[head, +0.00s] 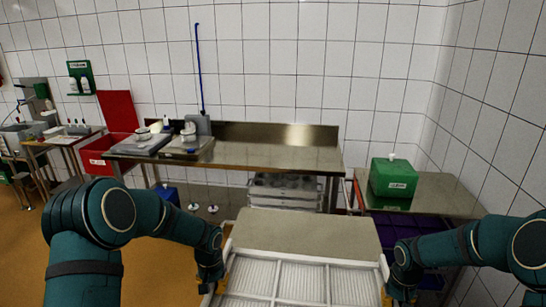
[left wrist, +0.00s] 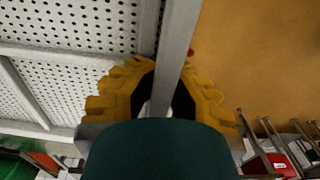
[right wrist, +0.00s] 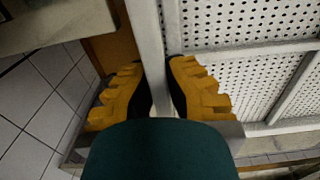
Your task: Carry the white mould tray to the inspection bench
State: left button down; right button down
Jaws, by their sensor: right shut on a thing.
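The white mould tray (head: 327,285) is at the bottom of the head view, with ribbed, perforated compartments split by white bars. My left gripper (head: 211,285) is at its left side; in the left wrist view its yellow fingers straddle the tray's rim (left wrist: 178,40), and whether they press on it is unclear. My right gripper (head: 394,292) is shut on the tray's right rim, which also shows in the right wrist view (right wrist: 150,40). The tray's near edge is out of the head view. Which surface is the inspection bench is not clear.
A flat grey-beige top (head: 305,232) lies just beyond the tray. Behind it, a long steel bench (head: 270,157) holds trays and small items at its left. A steel table (head: 440,190) at the right bears a green box (head: 393,178). Open floor (head: 150,265) lies at left.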

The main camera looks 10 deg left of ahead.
aim_at(249, 152)
jog(key=k, duration=0.4)
jog(key=k+u, duration=0.2)
jog(key=i+j+u, duration=0.1)
jog(key=u, duration=0.3)
jog(key=i+j+u, duration=0.1)
jog(key=u, duration=0.3)
jog(key=i+j+u, duration=0.15)
jog(key=u, duration=0.25)
jog(key=i+u, duration=0.5)
jog(key=i+l+u, duration=0.2)
jog(key=i, duration=0.25)
jog(key=i+j, duration=0.15)
jog(key=i, duration=0.45)
jog(key=i+j+z, duration=0.15)
jog(key=i+j, duration=0.15)
jog(key=i, duration=0.15)
